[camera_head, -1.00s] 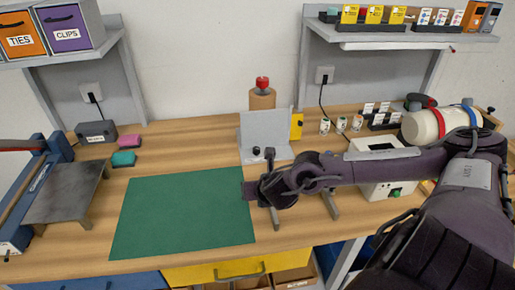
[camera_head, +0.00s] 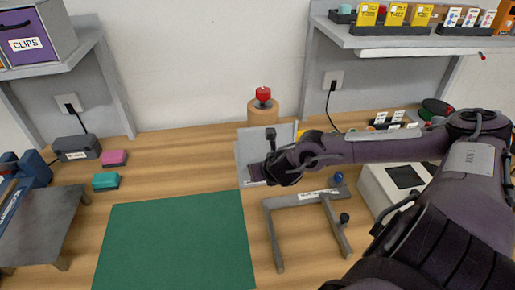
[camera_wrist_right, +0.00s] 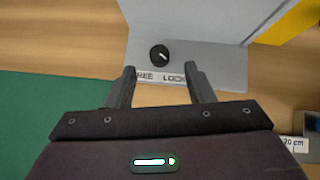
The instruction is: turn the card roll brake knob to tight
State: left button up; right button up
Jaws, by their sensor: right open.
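The brown card roll (camera_head: 262,112) stands upright at the back of the bench, with a red knob (camera_head: 263,94) on top. No tight mark can be read on it. My right gripper (camera_head: 256,172) is in front of the grey stand (camera_head: 246,148), nearer than the roll and apart from it. In the right wrist view my right gripper (camera_wrist_right: 159,69) is open and empty. Just beyond its fingertips is a black knob (camera_wrist_right: 159,55) with a white mark, above a partly covered label ending in LOCK. My left gripper is not in view.
A green mat (camera_head: 175,240) lies at the front. A grey frame (camera_head: 300,198) with small knobs stands to the right, and a white box (camera_head: 385,185) stands beyond it. A shelf (camera_head: 400,38) hangs at upper right.

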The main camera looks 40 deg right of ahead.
jog(key=x, duration=0.3)
jog(key=shift+w+a+f, duration=0.1)
jog(key=shift+a+f, duration=0.05)
jog(key=shift+f, duration=0.15)
jog(key=shift+x, duration=1.1)
jog(key=shift+w+d, duration=0.15)
jog(key=shift+d, duration=0.05)
jog(key=c, duration=1)
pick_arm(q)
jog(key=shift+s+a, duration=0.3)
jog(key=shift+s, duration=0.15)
